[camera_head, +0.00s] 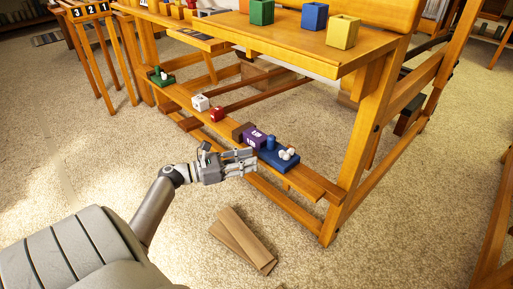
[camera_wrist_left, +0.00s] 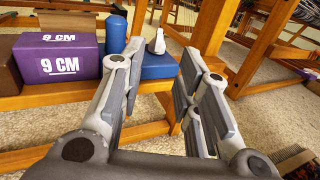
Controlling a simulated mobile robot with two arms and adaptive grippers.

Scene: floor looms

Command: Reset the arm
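My left arm comes in from the left in the head view. Its gripper (camera_head: 240,163) is beside the low front beam of the wooden loom, close to a purple block and a blue tray. In the left wrist view the two fingers of the left gripper (camera_wrist_left: 160,95) stand apart with nothing between them. The purple block (camera_wrist_left: 60,57), marked 9 CM, stands left of the fingers on the beam. The blue tray (camera_wrist_left: 158,66), with a blue cylinder (camera_wrist_left: 115,34), is just beyond the fingers. My right gripper is not in view.
Green, blue and yellow boxes (camera_head: 343,32) stand on the upper board. Brown planks (camera_head: 242,240) lie on the carpet. Open carpet spreads at the lower right.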

